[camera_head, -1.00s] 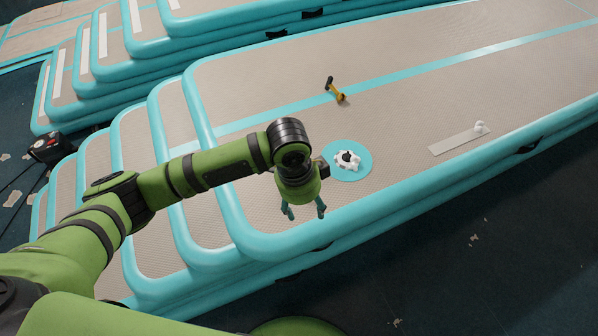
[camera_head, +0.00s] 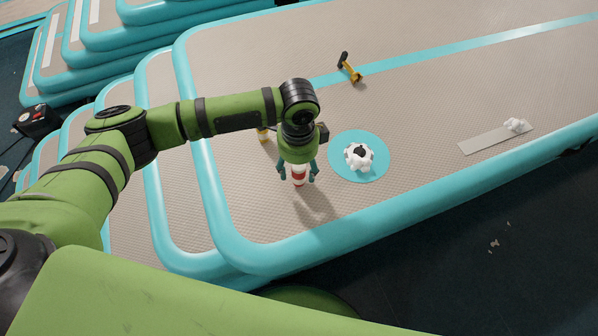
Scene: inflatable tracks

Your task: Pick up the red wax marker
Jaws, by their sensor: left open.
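A red and white cylinder (camera_head: 298,175), which looks like the red wax marker, stands on the beige top of the inflatable track (camera_head: 400,220). Its upper part is hidden behind my left gripper. My left gripper (camera_head: 298,173) points down from above, open, with one finger on each side of the cylinder in the picture. I cannot tell whether the fingers touch it. My right gripper is not in view.
A small yellow and white item (camera_head: 262,135) is partly hidden behind my left arm. A white and black lump (camera_head: 359,156) lies on a round teal patch (camera_head: 343,172). A yellow tool with a black handle (camera_head: 351,70) and a grey strip (camera_head: 484,143) with a white lump (camera_head: 516,125) lie farther off.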

